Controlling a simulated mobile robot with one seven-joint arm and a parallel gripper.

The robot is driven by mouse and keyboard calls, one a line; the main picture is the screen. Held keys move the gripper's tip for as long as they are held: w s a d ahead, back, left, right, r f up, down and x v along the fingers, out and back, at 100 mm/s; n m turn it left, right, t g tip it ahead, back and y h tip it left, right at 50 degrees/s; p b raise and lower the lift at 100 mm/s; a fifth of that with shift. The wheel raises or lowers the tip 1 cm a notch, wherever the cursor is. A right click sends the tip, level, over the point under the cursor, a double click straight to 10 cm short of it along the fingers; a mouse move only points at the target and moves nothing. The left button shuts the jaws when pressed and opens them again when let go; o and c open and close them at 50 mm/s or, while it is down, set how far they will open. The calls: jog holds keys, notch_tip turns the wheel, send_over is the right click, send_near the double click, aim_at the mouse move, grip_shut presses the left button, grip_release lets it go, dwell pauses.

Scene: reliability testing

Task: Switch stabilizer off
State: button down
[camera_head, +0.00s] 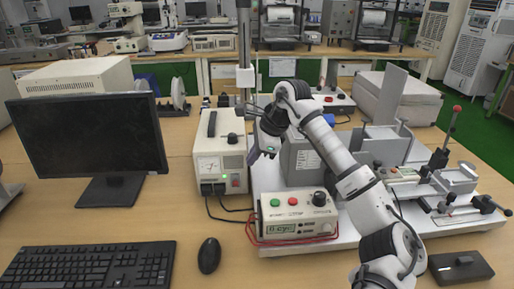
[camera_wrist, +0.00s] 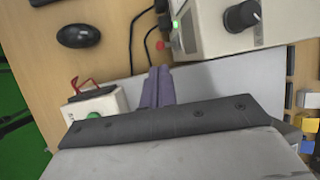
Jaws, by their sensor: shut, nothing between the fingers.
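The stabilizer, a cream box (camera_head: 219,160) with a dial gauge, black knob and top handle, stands on the table left of my arm.
A control box (camera_head: 297,216) with red and green buttons, a display and red leads sits in front of the stabilizer, on a white base (camera_head: 262,180) bearing a test machine. A monitor (camera_head: 90,135), keyboard (camera_head: 90,265) and mouse (camera_head: 209,255) are at left. Black cables run below the stabilizer.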

aim_at(235, 184)
jog(key=p+x, duration=0.1)
jog(key=x, duration=0.7)
jog(key=shift+f+p, duration=0.3)
jog(key=shift+p, duration=0.05)
jog(key=shift+a+f, duration=0.1)
jog(key=shift+a, duration=0.05)
jog(key=s+f+t+b, duration=0.1)
jog(key=b, duration=0.5)
jog(key=shift+f+t, duration=0.1)
jog(key=shift+t, duration=0.2)
jog(key=shift+r, duration=0.9)
